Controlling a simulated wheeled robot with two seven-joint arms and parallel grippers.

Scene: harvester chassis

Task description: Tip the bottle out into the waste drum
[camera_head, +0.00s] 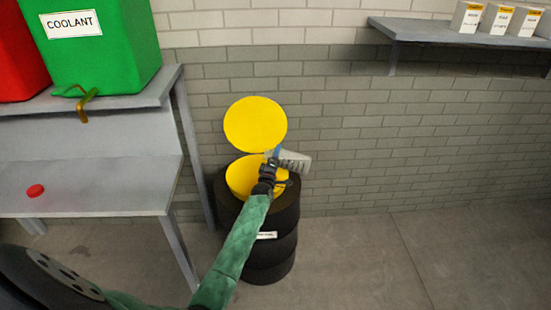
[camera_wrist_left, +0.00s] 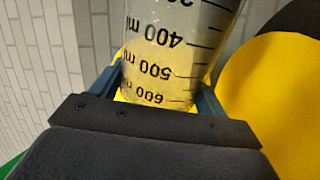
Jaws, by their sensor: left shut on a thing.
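The bottle (camera_head: 294,161) is a clear, greyish container with dark measuring marks. My left gripper (camera_head: 274,163) is shut on it and holds it above the right side of the waste drum (camera_head: 268,262). In the head view the bottle lies tilted, nearly on its side, reaching right past the drum. In the left wrist view the bottle (camera_wrist_left: 165,60) sits between the blue fingers, with marks up to 600 ml. The drum is black with a yellow opening (camera_head: 240,177), and its round yellow lid (camera_head: 256,124) stands raised behind. Whether anything flows out cannot be told. My right gripper is not in view.
A grey bench (camera_head: 100,200) at left holds a small red cap (camera_head: 35,191). Above it, a shelf carries a green coolant tank (camera_head: 105,60) with a tap and a red tank (camera_head: 18,55). A wall shelf (camera_head: 450,32) at right holds small boxes. The floor at right is clear.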

